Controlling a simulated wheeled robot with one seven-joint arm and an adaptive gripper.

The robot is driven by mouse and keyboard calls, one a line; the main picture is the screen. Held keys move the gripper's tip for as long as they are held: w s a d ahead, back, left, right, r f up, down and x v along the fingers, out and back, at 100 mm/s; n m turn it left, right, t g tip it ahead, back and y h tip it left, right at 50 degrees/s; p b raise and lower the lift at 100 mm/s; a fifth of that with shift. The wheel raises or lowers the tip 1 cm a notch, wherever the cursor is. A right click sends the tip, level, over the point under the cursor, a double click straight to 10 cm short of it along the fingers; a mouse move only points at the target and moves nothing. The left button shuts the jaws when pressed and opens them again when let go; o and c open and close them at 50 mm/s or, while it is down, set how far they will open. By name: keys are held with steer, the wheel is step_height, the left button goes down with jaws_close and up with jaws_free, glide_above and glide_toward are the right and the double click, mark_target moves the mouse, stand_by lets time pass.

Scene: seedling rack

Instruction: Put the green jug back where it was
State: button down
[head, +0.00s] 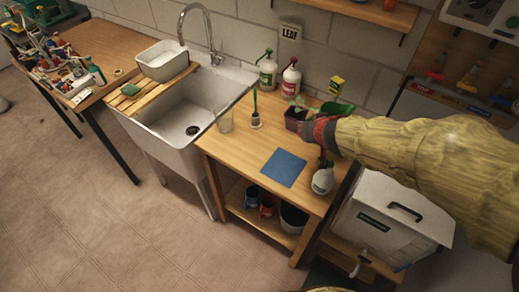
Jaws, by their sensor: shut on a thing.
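The green jug (342,107) shows near the back right of the wooden bench, just behind my wrist. Its lower part is hidden. My gripper (320,141) is over the right part of the bench and shut, right beside the jug; the arm hides where the fingers meet it. I cannot tell whether the jug touches the bench.
A dark purple pot (294,121) is left of the gripper. A grey-white bottle (323,182) stands close below it.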

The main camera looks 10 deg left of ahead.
steer(key=s+a+f+n+g+y+b, duration=0.1)
steer(key=s+a+n+g+y+b, duration=0.3)
steer(key=s+a+n, duration=0.65)
steer(key=shift+w+a+f+m+b, duration=0.45)
steer(key=shift+w+a+f+b, duration=0.45)
steer(key=shift+w+a+f, duration=0.95)
steer(key=shift+w+a+f+m+b, duration=0.45)
steer(key=shift+w+a+f+b, duration=0.7)
steer(key=shift+f, duration=1.3)
steer(key=shift+w+a+f+m+b, duration=0.55)
steer(key=shift+w+a+f, duration=0.8)
steer(key=shift+w+f, duration=0.6)
steer(key=shift+s+f+b, duration=0.2)
steer(key=shift+f+b, duration=0.2)
steer(key=c, duration=1.9)
jaws_free()
steer(key=shift+r, duration=0.1)
